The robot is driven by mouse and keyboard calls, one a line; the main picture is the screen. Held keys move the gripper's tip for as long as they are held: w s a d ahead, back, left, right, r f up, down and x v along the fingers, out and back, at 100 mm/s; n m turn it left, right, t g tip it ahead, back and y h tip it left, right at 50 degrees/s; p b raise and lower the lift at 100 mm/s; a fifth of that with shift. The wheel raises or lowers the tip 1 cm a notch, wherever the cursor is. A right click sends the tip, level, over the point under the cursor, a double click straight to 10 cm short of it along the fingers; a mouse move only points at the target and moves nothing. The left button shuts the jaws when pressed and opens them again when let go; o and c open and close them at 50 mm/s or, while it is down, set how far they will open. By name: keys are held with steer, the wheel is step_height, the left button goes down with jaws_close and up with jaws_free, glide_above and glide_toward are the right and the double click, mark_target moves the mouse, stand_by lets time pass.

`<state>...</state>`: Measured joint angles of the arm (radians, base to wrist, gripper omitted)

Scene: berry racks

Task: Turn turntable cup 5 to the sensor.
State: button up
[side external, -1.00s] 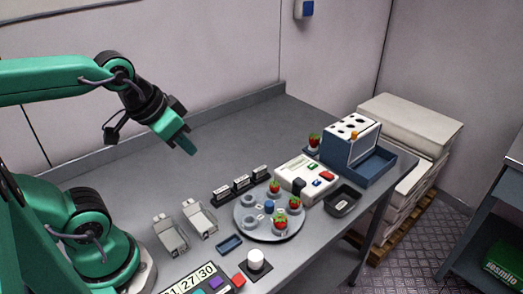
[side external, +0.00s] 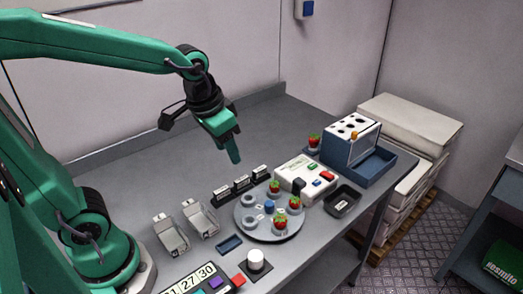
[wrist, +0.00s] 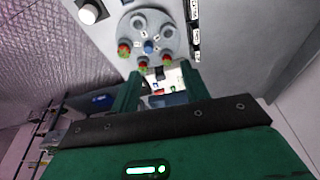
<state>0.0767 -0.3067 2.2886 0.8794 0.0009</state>
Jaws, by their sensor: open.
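The round grey turntable (side external: 247,228) stands on the bench, with several cups around its rim and a blue hub (side external: 269,207) at its centre. Strawberries (side external: 280,223) sit in some cups on its right and front side; cups at its left are empty. The cup numbers are too small to read. Beside it is a white sensor box (side external: 305,172) with a dark block and coloured buttons. My gripper (side external: 234,158) is open and empty, in the air above and behind the turntable. The wrist view shows the turntable (wrist: 168,22) beyond my gripper's fingers (wrist: 155,85).
Black labelled holders (side external: 240,186) stand behind the turntable, and two metal clips (side external: 200,218) are to its left. A dark tray (side external: 343,200) and a blue rack bin (side external: 372,166) are at the right. A white knob (side external: 255,259) is in front. The back bench is clear.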

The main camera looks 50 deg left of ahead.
mark_target(270, 203)
steer(key=w+d+f+g, duration=0.1)
steer(key=w+f, duration=0.1)
steer(key=f, duration=0.1)
steer(key=w+d+f+g, duration=0.1)
steer(key=w+d+f, duration=0.1)
steer(key=w+f, duration=0.1)
steer(key=w+d+f+m+g, duration=0.1)
steer(key=w+f, duration=0.2)
steer(key=f, duration=0.1)
steer(key=shift+w+d+f, duration=0.15)
steer(key=shift+d+f, duration=0.05)
steer(key=shift+w+d+f, duration=0.15)
steer(key=shift+w+f, duration=0.1)
steer(key=shift+f, duration=0.3)
steer(key=shift+f, duration=3.9)
jaws_close()
